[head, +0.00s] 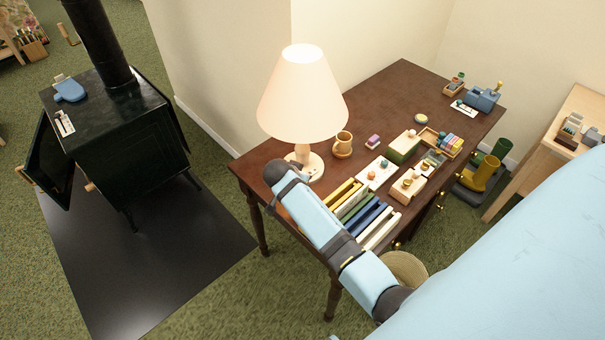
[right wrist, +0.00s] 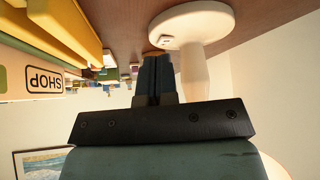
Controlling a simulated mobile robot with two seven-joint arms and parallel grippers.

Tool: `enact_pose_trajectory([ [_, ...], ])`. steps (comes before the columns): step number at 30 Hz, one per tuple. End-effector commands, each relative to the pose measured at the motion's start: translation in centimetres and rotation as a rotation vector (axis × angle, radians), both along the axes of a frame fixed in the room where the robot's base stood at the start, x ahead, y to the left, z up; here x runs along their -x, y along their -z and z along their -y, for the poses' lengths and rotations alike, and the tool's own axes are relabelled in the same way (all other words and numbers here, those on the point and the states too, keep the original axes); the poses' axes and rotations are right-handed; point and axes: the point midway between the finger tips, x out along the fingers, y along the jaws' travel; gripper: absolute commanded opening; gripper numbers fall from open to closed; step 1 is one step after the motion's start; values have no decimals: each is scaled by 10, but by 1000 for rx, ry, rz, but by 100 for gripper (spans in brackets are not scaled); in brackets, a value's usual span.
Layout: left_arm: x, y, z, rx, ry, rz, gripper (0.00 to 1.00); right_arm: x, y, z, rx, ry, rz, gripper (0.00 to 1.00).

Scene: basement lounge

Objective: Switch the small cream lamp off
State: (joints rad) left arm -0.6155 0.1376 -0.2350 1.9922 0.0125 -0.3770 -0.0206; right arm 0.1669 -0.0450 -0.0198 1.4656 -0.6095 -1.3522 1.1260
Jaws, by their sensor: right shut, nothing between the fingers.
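The small cream lamp (head: 303,97) stands upright at the near-left end of the dark wooden desk, its shade glowing brightly. Its round base (head: 314,168) is partly covered by my right arm, which reaches across the desk's near-left corner. In the right wrist view, which appears upside down, the lamp base (right wrist: 195,22) and its stem (right wrist: 195,72) are just beside my right gripper (right wrist: 154,58). A small dark mark, perhaps the switch (right wrist: 166,40), shows on the base close to the fingertips. The right gripper is shut and empty; whether it touches the base I cannot tell. My left gripper is out of view.
A row of books (head: 365,217) lines the desk's near edge beside my arm. A mug (head: 343,144), a white card (head: 378,172) and small boxes (head: 404,147) stand farther right. The wall is close behind the lamp. A black stove (head: 115,130) stands left.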

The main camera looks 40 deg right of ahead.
Motion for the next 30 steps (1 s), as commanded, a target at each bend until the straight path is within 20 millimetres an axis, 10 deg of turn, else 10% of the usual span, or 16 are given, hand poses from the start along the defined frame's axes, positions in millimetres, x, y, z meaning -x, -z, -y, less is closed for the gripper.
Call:
enact_pose_trajectory([
  [9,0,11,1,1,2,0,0,-35,-32,10,25,337,19,0],
  [30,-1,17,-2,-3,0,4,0,-33,-24,4,27,356,21,0],
])
